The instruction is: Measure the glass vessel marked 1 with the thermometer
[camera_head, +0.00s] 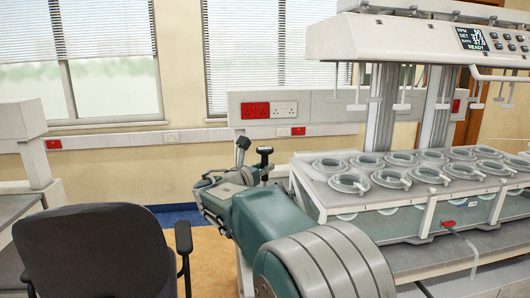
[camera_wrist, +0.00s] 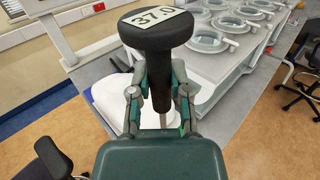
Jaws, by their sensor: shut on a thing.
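A thermometer with a round black head (camera_wrist: 157,24) and a 37.0 display is held in my gripper (camera_wrist: 159,78). Its dark shaft runs down between the fingers; the lower end is largely hidden. In the head view, the thermometer (camera_head: 265,151) stands up above my gripper (camera_head: 262,174), left of the tablet bath. The bath's vessels have round clear lids, such as the near one (camera_head: 349,183); others show in the wrist view (camera_wrist: 207,41). No number 1 is readable, so I cannot tell which vessel is marked 1. The thermometer is apart from the lids.
The bath machine's head (camera_head: 420,40) overhangs the vessels, with several thin shafts hanging down. A black chair (camera_head: 95,250) stands at the left. A white object (camera_wrist: 108,100) lies on the bench beneath my gripper. Open floor (camera_head: 208,250) lies between chair and bench.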

